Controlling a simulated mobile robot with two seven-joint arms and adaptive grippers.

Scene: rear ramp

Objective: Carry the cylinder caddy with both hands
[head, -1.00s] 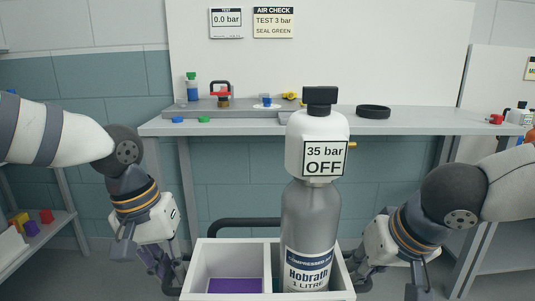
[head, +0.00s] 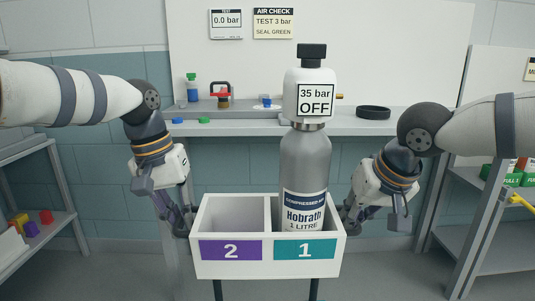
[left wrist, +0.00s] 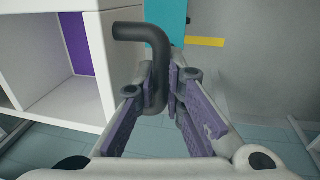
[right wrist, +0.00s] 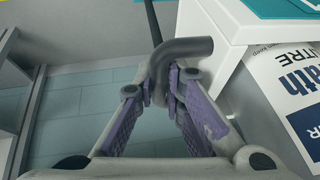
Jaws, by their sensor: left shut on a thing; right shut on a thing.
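The white cylinder caddy (head: 268,270) is level in front of me in the head view, with a purple "2" panel and a teal "1" panel. A grey cylinder (head: 304,165) with a white cap reading "35 bar OFF" stands upright in compartment 1. Compartment 2 looks empty. My left gripper (head: 181,222) is shut on the caddy's left black handle (left wrist: 155,48), seen in the left wrist view. My right gripper (head: 352,220) is shut on the right black handle (right wrist: 182,48), seen in the right wrist view.
A grey bench (head: 235,126) with a black ring (head: 373,112) and small parts stands behind the caddy. Shelves stand at left (head: 60,222) and right (head: 480,235). Two dark posts (head: 314,290) show below the caddy; their connection is unclear.

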